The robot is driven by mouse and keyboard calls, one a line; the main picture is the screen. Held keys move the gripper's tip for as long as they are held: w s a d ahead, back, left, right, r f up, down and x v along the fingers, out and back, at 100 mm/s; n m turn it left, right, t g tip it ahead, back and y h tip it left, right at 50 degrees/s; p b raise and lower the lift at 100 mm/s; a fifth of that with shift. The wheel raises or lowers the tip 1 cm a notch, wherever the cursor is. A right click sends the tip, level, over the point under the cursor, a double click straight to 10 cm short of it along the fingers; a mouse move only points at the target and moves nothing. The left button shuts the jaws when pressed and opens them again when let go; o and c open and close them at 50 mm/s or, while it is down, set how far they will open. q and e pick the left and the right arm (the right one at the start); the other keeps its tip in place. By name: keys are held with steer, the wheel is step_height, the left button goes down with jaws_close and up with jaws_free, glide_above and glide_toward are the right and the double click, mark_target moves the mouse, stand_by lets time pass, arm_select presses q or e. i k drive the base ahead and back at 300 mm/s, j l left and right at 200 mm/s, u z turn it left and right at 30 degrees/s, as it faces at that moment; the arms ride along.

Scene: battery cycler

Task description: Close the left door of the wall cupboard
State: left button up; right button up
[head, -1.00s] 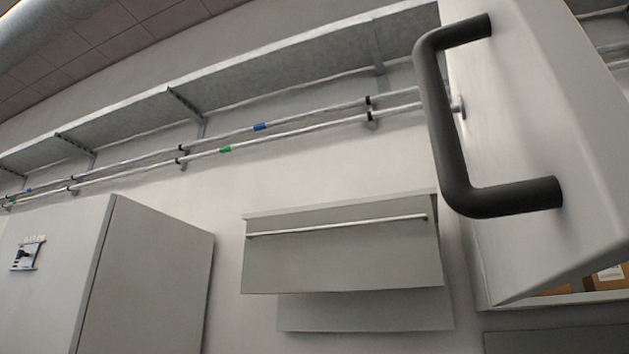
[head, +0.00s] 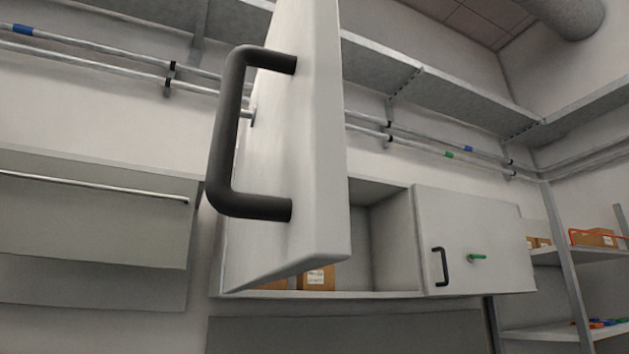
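The left door (head: 312,130) of the wall cupboard stands wide open, swung out toward me, and fills the upper middle of the head view. Its dark D-shaped handle (head: 228,140) is on the left side of the door as seen here. The cupboard (head: 400,238) is behind it, with its left compartment partly visible past the door's edge. The cupboard's right door (head: 480,232) is shut, with a small black handle (head: 441,266) and a green key or latch (head: 478,257). Neither of my grippers is in view.
Cardboard boxes (head: 317,279) sit inside the open compartment. A grey wall panel with a rail (head: 95,215) is at the left. Pipes and a long ledge run above. A shelf rack (head: 575,285) with boxes stands at the right.

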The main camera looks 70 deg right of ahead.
mark_target(287, 207)
steer(key=z, duration=0.45)
steer(key=j+z, duration=0.15)
steer(key=z, duration=0.7)
steer(key=j+z, duration=0.1)
steer(key=z, duration=0.35)
